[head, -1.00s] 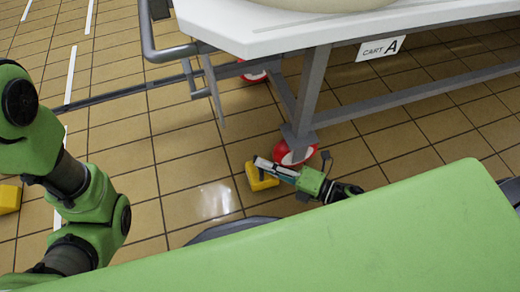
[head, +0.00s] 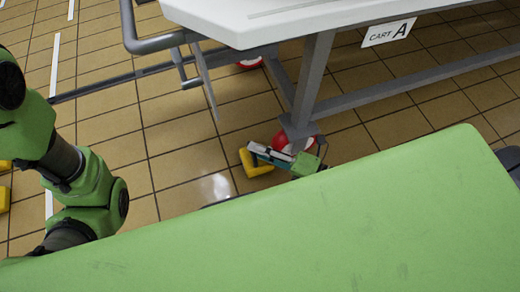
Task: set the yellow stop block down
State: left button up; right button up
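The yellow stop block (head: 254,168) is low over or on the floor, beside the red and white caster of cart A (head: 281,140). I cannot tell whether it touches the tiles. My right gripper (head: 264,155) reaches in from the right, and its fingers overlap the block's upper side. It looks shut on the block, though the far finger is partly hidden. My green body covers the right arm behind the gripper. My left arm stands at the left edge; its gripper is out of view.
Cart A (head: 220,25) has a white top, grey legs and a lower rail above the caster. Its grey handle (head: 131,35) sticks out on the left. More yellow (head: 4,198) shows at the left edge. Tiled floor (head: 180,165) left of the block is clear.

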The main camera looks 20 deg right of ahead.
jog(key=shift+r, duration=0.1)
jog(key=shift+s+d, duration=0.2)
jog(key=shift+s, duration=0.05)
jog(key=p+v, duration=0.5)
jog(key=v, duration=0.6)
jog(key=shift+s+d, duration=0.15)
jog(key=shift+r, duration=0.1)
